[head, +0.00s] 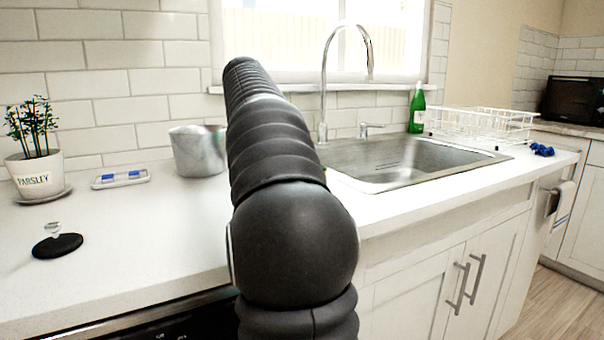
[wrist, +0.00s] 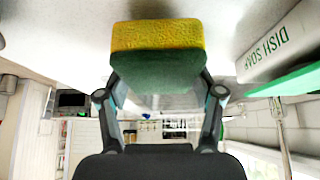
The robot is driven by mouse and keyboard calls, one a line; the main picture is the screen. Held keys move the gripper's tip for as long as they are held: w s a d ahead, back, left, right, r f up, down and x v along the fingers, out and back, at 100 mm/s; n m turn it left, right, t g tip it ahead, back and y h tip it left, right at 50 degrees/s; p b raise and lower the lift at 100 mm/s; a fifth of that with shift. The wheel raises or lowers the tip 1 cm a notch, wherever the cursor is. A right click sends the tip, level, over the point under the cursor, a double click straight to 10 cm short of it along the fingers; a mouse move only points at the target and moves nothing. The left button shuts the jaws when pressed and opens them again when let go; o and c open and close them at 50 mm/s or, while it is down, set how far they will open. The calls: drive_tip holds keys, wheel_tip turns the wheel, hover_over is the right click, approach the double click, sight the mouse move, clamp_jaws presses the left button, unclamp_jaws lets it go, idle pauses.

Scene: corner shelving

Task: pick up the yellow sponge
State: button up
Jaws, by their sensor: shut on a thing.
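The yellow sponge (wrist: 157,37) has a green underside layer and shows at the top middle of the wrist view. My gripper (wrist: 158,78) is shut on it, with one finger at each side of the sponge. The wrist picture is upside down, and the white counter lies beyond the sponge. I cannot tell whether the sponge touches the counter. In the head view my dark arm fills the middle and hides my gripper and the sponge.
A metal pot (head: 196,151) stands left of my arm. The sink (head: 400,162), tall faucet (head: 325,90), green soap bottle (head: 417,110) and white dish rack (head: 480,122) are right. A parsley pot (head: 36,172) stands far left.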

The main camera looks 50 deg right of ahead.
wheel_tip(320, 180, up, 3)
drive_tip(key=shift+s+d+r, duration=0.1)
drive_tip(key=shift+s, duration=0.05)
drive_tip(key=s+d+r, duration=0.6)
drive_tip(key=s, duration=0.3)
drive_tip(key=shift+s+r, duration=0.15)
drive_tip(key=shift+s, duration=0.15)
drive_tip(key=shift+c, duration=0.4)
